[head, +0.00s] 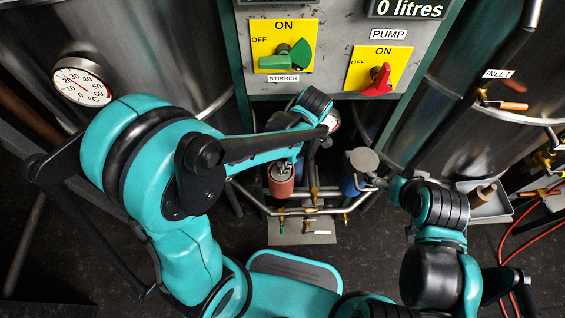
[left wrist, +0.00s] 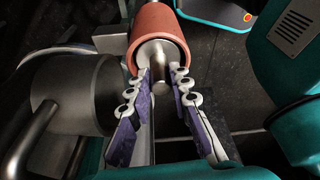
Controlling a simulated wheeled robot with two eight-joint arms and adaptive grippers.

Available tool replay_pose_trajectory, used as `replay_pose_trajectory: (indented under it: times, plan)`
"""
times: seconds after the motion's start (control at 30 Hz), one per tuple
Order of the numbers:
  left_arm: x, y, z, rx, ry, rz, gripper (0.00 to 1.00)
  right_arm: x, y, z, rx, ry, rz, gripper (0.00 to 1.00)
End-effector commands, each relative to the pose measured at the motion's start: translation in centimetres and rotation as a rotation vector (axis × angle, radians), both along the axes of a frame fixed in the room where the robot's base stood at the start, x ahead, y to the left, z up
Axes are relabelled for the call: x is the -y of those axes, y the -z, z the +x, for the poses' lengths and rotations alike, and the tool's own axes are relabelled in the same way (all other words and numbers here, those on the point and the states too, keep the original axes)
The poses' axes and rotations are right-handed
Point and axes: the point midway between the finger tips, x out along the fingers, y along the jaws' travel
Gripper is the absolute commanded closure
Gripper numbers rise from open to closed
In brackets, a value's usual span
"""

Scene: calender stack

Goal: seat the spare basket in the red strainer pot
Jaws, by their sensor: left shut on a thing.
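The red strainer pot (head: 281,187) stands upright among the pipes below the panel; its open mouth also shows in the left wrist view (left wrist: 178,22). A grey metal basket (left wrist: 155,52) is inside the pot's mouth, with its stem between my left fingertips. My left gripper (left wrist: 161,76) is shut on it. In the head view my left gripper (head: 287,160) is just above the pot, partly hidden by my arm. How deep the basket sits cannot be told. My right gripper (head: 380,182) is beside a round grey lid (head: 362,159) over a blue pot (head: 349,185); its fingers are too small to read.
Metal pipes with small valves (head: 313,209) run in front of the pots. The control panel (head: 335,77) stands behind, between steel tanks. A tray (head: 486,205) holding a wooden-handled tool is at the right, near red hoses (head: 520,233).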

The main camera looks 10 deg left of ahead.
Motion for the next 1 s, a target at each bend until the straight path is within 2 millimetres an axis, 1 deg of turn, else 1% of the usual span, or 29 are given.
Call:
replay_pose_trajectory:
  times: [0.1, 0.13, 0.17, 0.2, 0.47, 0.57, 0.67, 0.9, 1.0]
  plan:
    - [0.0, 0.4, 0.0, 0.0, 0.0, 0.0, 1.0, 0.0, 0.4, 0.0, 0.0, 0.0, 0.0, 0.0]
    - [0.0, 0.3, 0.0, 0.0, 0.0, 0.0, 0.73, 0.0, 0.3, 0.0, 0.0, 0.0, 0.0, 0.0]
    - [0.0, 0.2, 0.0, 0.0, 0.0, 0.0, 0.65, 0.0, 0.2, 0.0, 0.0, 0.0, 0.0, 0.0]
    - [0.0, 0.2, 0.0, 0.0, 0.0, 0.0, 0.6, 0.0, 0.2, 0.0, 0.0, 0.0, 0.0, 0.0]
    - [0.0, 0.2, 0.0, 0.0, 0.0, 0.0, 0.6, 0.0, 0.2, 0.0, 0.0, 0.0, 0.0, 0.0]
    - [0.0, -0.2, 0.0, 0.0, 0.0, 0.0, 0.6, 0.0, -0.2, 0.0, 0.0, 0.0, 0.0, 0.0]
    - [0.4, -1.6, 0.2, 0.0, 0.001, 0.0, 0.6, 0.0, -0.7, 0.0, 0.0, 0.0, 0.0, 0.0]
    - [1.7, -6.8, 0.7, 0.0, 0.002, 0.0, 0.6, 0.0, -2.8, 0.0, 0.0, 0.0, 0.0, 0.0]
    - [2.2, -8.7, 1.0, 0.0, 0.001, 0.0, 0.6, 0.0, -3.4, 0.0, 0.0, 0.0, 0.0, 0.0]
